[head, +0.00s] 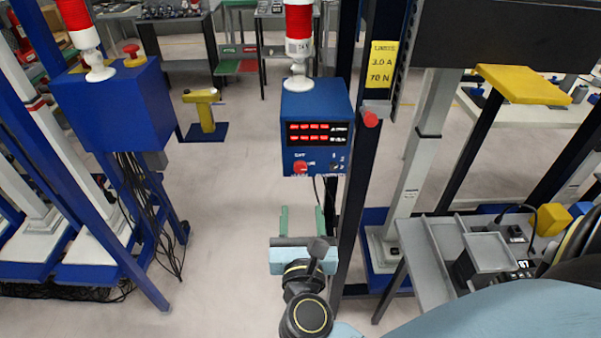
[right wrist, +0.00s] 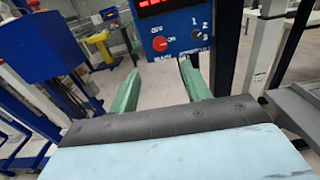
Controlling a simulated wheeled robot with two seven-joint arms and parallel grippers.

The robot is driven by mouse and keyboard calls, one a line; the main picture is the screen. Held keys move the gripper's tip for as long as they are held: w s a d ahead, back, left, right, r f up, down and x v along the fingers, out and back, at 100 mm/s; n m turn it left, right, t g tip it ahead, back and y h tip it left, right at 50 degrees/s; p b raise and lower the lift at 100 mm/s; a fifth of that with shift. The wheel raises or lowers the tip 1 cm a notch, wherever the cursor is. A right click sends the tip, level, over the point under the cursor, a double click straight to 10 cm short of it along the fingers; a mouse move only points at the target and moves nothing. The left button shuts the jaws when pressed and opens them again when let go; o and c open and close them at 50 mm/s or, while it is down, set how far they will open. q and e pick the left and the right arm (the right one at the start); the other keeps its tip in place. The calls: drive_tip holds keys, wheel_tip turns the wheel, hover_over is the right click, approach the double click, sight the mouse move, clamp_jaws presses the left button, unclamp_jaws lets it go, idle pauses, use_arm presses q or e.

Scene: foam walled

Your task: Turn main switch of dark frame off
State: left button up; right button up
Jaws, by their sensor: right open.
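A blue control box (head: 317,101) is fixed to the dark frame's upright (head: 361,180). It has red lit displays and a red rotary knob (head: 300,167) at its lower left, with "OFF" lettering just above. A small dark selector (head: 333,167) marked with numbers is to the right. My right gripper (head: 302,212) is below and in front of the box, its two green fingers apart and empty. In the right wrist view the red knob (right wrist: 160,44) is just beyond and above the gap between the fingertips (right wrist: 158,70); no contact shows. My left gripper is out of view.
A red-and-white lamp (head: 299,40) stands on the box. Another blue box (head: 117,105) with a red button is on a blue frame at left. A grey bench (head: 430,262) is at right. The floor between is clear.

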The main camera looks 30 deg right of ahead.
sight(300, 168)
drive_tip(key=p+x, duration=0.1)
drive_tip(key=x, duration=1.1)
drive_tip(key=shift+w, duration=0.2)
drive_tip(key=c, duration=1)
drive_tip(key=shift+p, duration=0.3)
